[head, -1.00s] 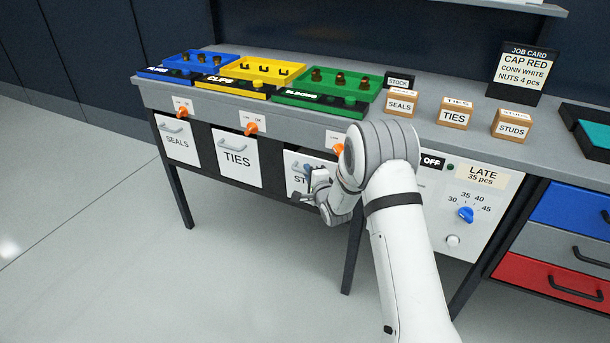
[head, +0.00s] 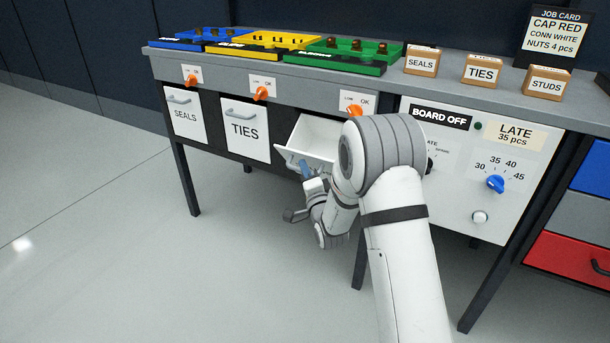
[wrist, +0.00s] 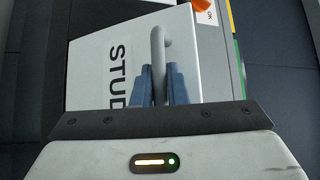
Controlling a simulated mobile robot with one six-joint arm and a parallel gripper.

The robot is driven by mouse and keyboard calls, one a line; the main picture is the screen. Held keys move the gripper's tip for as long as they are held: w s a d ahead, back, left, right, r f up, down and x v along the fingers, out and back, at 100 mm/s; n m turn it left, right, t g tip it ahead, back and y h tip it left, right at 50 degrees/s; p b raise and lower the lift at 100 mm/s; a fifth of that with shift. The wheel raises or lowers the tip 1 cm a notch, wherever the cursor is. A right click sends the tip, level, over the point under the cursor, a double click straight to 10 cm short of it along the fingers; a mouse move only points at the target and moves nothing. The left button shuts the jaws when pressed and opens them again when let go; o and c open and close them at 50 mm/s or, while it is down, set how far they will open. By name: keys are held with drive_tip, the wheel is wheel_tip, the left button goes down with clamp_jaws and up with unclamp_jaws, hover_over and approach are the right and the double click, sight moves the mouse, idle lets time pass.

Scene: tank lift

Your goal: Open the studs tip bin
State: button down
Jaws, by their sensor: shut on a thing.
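The studs tip bin (head: 314,135) is tilted outward from the bench front in the head view, with its white inside showing. Its front panel shows in the wrist view (wrist: 115,60) with part of the word "STUDS" and a grey bar handle (wrist: 158,48). My gripper (wrist: 160,85) is shut on this handle, one blue finger on each side of it. In the head view my gripper (head: 305,170) is at the bin's tipped front edge, and my arm covers the bin's right side. Whether anything lies deep in the bin is hidden.
The seals bin (head: 186,117) and ties bin (head: 245,130) are closed to the left. Orange knobs sit above the bins; the one above studs (head: 354,110) is close to my arm. A control panel (head: 480,160) is right of my arm. The floor in front is clear.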

drive_tip(key=shift+s+f+b, duration=0.25)
drive_tip(key=shift+f+b, duration=0.05)
drive_tip(key=shift+f, duration=0.1)
drive_tip(key=c, duration=1.7)
unclamp_jaws()
drive_tip(key=shift+s+a, duration=0.1)
drive_tip(key=shift+r, duration=0.1)
drive_tip(key=p+v, duration=0.1)
drive_tip(key=v, duration=0.7)
